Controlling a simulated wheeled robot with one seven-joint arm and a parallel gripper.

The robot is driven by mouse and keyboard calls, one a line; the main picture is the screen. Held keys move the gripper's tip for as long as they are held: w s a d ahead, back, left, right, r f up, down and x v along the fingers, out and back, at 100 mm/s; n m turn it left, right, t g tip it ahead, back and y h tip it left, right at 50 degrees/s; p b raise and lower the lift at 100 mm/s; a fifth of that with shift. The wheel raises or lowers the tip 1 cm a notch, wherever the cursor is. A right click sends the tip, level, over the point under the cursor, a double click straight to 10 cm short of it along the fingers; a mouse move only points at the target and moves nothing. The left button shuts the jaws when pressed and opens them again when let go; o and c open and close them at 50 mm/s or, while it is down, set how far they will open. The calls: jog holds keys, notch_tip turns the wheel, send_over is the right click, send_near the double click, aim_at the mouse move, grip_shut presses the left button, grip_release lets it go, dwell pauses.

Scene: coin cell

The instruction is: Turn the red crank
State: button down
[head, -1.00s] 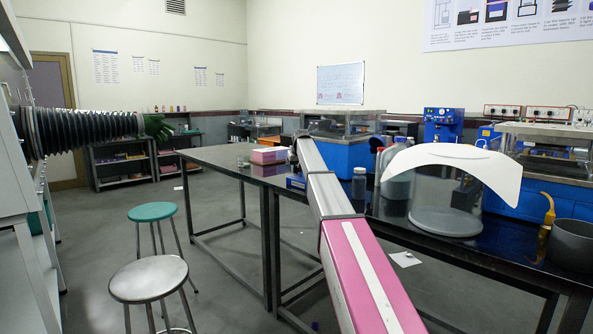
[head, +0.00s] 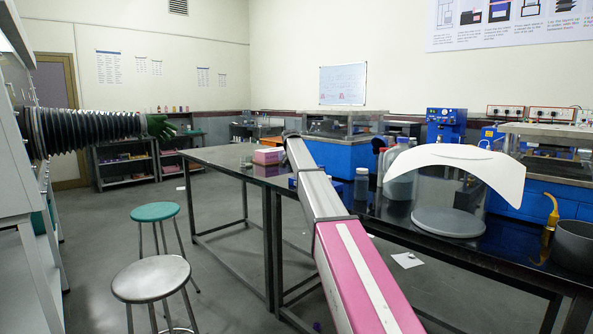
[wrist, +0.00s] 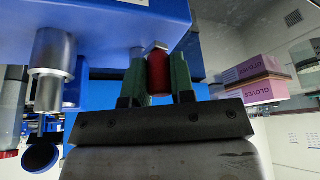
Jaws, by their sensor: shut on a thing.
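The red crank (wrist: 158,74) shows in the wrist view as a dark red, upright rounded handle beneath the blue machine body (wrist: 110,25). My gripper (wrist: 157,78) has green fingers, one on each side of the red handle, and is shut on it. In the head view my long grey and pink arm reaches away over the black table. My gripper and the red crank are hidden there behind the arm's far end.
In the wrist view, a metal cylinder (wrist: 52,65) hangs left of my gripper and pink glove boxes (wrist: 250,82) stand at right. In the head view, a clear chamber (head: 450,205) and a dark pot (head: 574,245) stand right of my arm. Two stools (head: 152,280) stand at left.

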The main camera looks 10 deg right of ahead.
jog(key=m, duration=0.2)
jog(key=w+m+h, duration=0.1)
jog(key=w+m+g, duration=0.1)
jog(key=m, duration=0.1)
jog(key=shift+w+a+m+h, duration=0.15)
jog(key=shift+m+h, duration=0.15)
jog(key=shift+h, duration=0.1)
jog(key=shift+w+d+m+g, duration=0.1)
jog(key=shift+w+m+g, duration=0.2)
jog(key=shift+m, duration=0.45)
jog(key=shift+w+d+m+g, duration=0.15)
jog(key=shift+m+g, duration=0.2)
jog(key=shift+m, duration=0.45)
jog(key=shift+w+d+m+g, duration=0.1)
jog(key=shift+w+m+g, duration=0.2)
jog(key=shift+m, duration=0.45)
jog(key=c, duration=1)
grip_release()
jog(key=v, duration=1)
jog(key=shift+a+r, duration=0.3)
jog(key=shift+a, duration=0.1)
